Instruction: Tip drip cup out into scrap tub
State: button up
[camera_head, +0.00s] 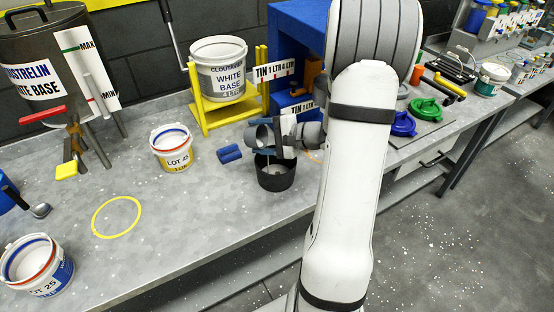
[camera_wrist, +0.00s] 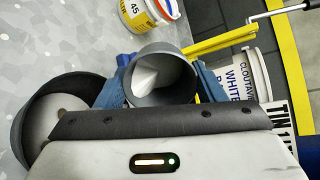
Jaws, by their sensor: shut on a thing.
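The drip cup (camera_head: 262,136) is a small grey cup, tipped on its side above the scrap tub (camera_head: 275,176). The scrap tub is a round black tub on the bench. My gripper (camera_head: 276,138) is shut on the cup. In the wrist view the cup (camera_wrist: 165,72) sits between my blue fingers, with white stuff inside it. The tub (camera_wrist: 28,100) shows at lower left there, with a pale inside, partly hidden by my gripper body. A thin pale streak shows below the cup in the head view, but I cannot tell whether it is pouring liquid.
A white LOT 45 pail (camera_head: 172,149) and a blue block (camera_head: 229,154) stand left of the tub. The CLOUTAVIN pail (camera_head: 219,70) rests on a yellow stand (camera_head: 214,119) behind. A yellow ring (camera_head: 117,232) marks clear bench at front left, near another pail (camera_head: 37,266).

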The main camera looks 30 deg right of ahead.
jog(key=shift+s+d+t+y+b, duration=0.5)
jog(key=shift+s+d+y+b, duration=0.1)
jog(key=shift+b, duration=1.1)
